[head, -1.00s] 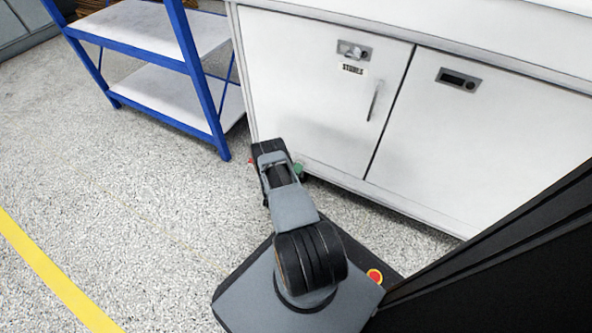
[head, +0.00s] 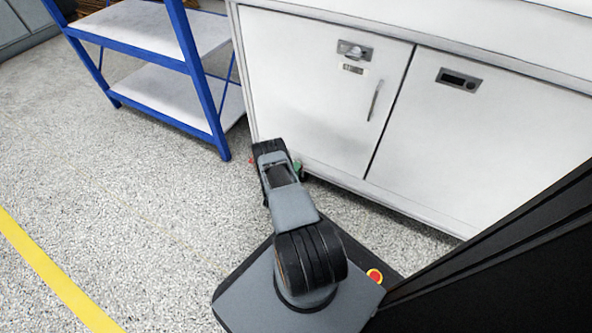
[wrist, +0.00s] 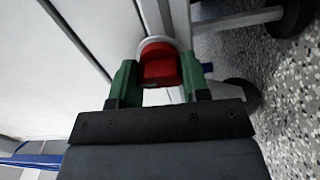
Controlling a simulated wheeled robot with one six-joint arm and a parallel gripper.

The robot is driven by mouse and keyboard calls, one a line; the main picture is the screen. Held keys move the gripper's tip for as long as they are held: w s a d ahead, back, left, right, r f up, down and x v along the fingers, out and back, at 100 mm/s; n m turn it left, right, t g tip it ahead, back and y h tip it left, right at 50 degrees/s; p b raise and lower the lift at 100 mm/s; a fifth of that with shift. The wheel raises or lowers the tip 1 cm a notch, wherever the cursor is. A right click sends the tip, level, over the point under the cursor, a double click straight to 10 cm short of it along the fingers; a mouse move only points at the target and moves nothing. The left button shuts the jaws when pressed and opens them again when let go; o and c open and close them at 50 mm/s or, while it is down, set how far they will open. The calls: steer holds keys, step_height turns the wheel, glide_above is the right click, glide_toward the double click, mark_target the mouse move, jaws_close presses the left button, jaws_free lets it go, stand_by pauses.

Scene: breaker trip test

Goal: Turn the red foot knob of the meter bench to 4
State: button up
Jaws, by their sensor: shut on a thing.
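The red foot knob (wrist: 158,68) shows in the wrist view, low at the foot of the white meter bench (head: 310,100), with a pale round collar behind it. My gripper (wrist: 159,75) has one green finger on each side of the knob and is shut on it. No number or pointer mark on the knob can be read. In the head view my arm covers most of the knob, and only a small bit of red and a bit of green finger show beside the arm's end.
A blue-framed shelf rack (head: 165,90) with white boards stands left of the bench. The bench front has two doors, a latch plate (head: 354,51), a handle (head: 375,100) and a dark panel (head: 459,79). The speckled floor (head: 130,200) at left is clear, with a yellow line (head: 55,275).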

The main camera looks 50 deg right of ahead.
steer(key=shift+w+a, duration=0.1)
steer(key=shift+a, duration=0.05)
steer(key=o, duration=0.9)
